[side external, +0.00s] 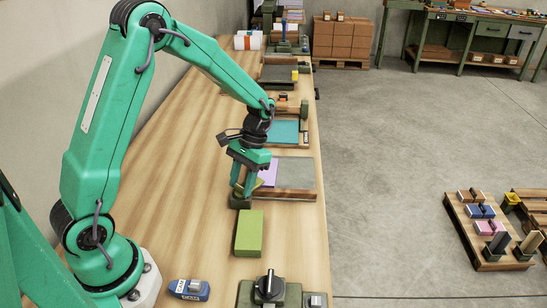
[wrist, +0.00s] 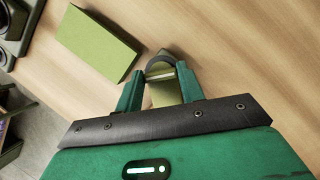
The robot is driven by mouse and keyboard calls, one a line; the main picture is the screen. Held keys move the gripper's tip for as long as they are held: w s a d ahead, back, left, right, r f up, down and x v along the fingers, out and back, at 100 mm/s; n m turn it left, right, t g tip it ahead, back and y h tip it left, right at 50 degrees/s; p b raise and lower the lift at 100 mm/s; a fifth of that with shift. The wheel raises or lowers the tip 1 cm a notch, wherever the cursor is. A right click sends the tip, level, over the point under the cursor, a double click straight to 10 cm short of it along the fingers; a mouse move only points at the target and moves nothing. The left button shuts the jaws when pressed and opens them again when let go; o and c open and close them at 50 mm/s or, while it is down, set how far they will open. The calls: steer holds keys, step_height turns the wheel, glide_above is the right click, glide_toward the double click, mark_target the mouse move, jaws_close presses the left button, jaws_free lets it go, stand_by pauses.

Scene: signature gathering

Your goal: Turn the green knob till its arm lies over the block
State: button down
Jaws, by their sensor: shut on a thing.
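My gripper (wrist: 160,80) points down at the table, its two green fingers on either side of the olive-green knob (wrist: 164,94), shut on it. In the wrist view a dark curved rim shows at the knob's far end, and my gripper hides its near end. In the side view my gripper (side external: 248,189) is low over the knob's small dark green base (side external: 240,202). A flat light green block (side external: 249,233) lies on the table just in front of the base, apart from it. It also shows at upper left in the wrist view (wrist: 97,45).
A grey board with a wooden edge (side external: 293,176) and a lilac sheet (side external: 269,172) lie right beside my gripper. A black-handled knob on a grey-green base (side external: 269,286) and a blue labelled device (side external: 189,290) stand at the front. The table left of the block is clear.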

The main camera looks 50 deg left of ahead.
steer(key=shift+m, duration=0.7)
steer(key=c, duration=0.9)
jaws_free()
steer(key=shift+d, duration=0.1)
steer(key=shift+r, duration=0.15)
steer(key=v, duration=0.7)
steer(key=shift+w+r, duration=0.15)
steer(key=shift+r, duration=0.1)
